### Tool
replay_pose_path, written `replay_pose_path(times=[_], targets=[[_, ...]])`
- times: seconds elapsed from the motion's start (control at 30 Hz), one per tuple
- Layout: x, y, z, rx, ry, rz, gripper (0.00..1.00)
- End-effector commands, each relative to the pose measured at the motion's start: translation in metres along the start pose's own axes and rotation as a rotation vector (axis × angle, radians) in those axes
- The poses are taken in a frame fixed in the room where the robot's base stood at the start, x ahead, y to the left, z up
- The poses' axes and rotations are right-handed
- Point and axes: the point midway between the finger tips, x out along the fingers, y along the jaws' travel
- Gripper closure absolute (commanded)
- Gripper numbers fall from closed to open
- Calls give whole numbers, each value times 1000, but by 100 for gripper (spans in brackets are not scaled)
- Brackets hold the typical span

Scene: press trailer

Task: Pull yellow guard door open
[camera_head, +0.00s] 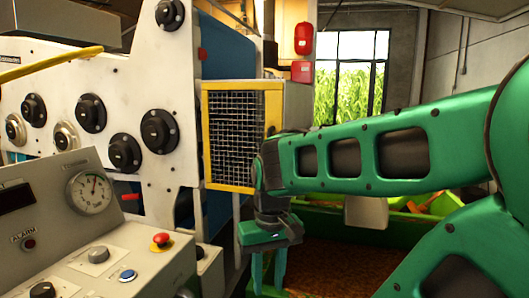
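The yellow guard door (206,140) is a yellow frame around dark wire mesh, on the right side of the white machine. My green arm comes in from the right and covers part of the door's lower right edge. My gripper (268,272) is below the door and a little to its right in the picture. Its two teal fingers point down with a gap between them, and nothing shows between them. The gripper appears apart from the door. I cannot make out a handle on the door; its lower right corner is hidden by my arm.
The white machine panel (70,85) carries several black knobs, and a yellow bar (50,67) crosses it. A grey control console (120,255) with a gauge and a red button (161,239) stands at the lower left. A green trailer (335,218) with brown contents lies behind my arm.

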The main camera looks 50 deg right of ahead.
Motion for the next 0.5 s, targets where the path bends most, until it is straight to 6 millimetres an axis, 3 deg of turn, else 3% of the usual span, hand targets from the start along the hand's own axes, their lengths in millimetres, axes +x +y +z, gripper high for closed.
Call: replay_pose_path(times=[0.1, 0.3, 0.5], targets=[[-53, 7, -44, 15, 61, -3, 71], [-169, 27, -108, 27, 182, -3, 71], [-273, 48, -141, 32, 290, 3, 71]])
